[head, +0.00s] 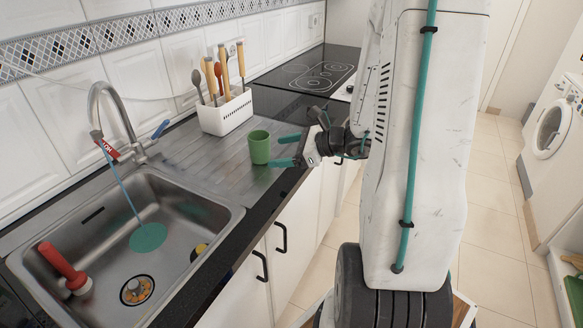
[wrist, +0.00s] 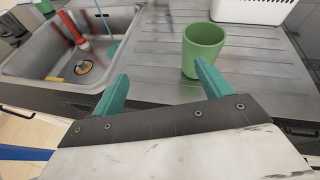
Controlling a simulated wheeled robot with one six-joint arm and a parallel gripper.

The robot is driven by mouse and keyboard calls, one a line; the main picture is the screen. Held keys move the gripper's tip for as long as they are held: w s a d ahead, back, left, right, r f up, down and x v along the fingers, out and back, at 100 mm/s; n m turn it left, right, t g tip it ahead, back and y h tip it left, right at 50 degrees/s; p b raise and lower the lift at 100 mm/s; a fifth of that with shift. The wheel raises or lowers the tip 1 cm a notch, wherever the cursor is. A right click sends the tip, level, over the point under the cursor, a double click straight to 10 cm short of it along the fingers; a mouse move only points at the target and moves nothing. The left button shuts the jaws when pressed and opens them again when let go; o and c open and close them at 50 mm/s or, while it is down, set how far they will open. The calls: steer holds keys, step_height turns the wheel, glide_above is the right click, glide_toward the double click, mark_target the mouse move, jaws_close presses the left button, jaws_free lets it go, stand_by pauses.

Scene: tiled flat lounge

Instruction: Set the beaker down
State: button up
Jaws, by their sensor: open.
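The beaker is a green cup (head: 260,147) standing upright on the ribbed metal drainboard (head: 205,150), right of the sink. In the wrist view the green cup (wrist: 203,50) stands just beyond the right fingertip. My gripper (head: 284,149) is open, with its two teal fingers at the counter's front edge. In the wrist view the fingers of my gripper (wrist: 160,82) are spread, with nothing between them. The right finger overlaps the cup's base in that view; I cannot tell if they touch.
A steel sink (head: 215,226) with a faucet (head: 112,110) holds a red-handled plunger (head: 62,266) and a green disc-ended tool (head: 148,237). A white utensil rack (head: 225,113) stands behind the cup. A black cooktop (head: 318,72) lies farther back.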

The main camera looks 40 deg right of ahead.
steer(key=s+a+r+n+g+y, duration=0.1)
steer(key=s+a+r+n+g, duration=0.35)
steer(key=a+n, duration=0.4)
steer(key=s+a+r+n+g+y, duration=0.1)
steer(key=s+a+r+n+g, duration=0.35)
steer(key=a+n, duration=0.4)
steer(key=s+r+n+g+h, duration=0.1)
steer(key=s+r+n+h, duration=0.3)
steer(key=s+n+h, duration=0.5)
steer(key=shift+s+r+n, duration=0.2)
steer(key=shift+s+n, duration=0.8)
steer(key=shift+s, duration=1.1)
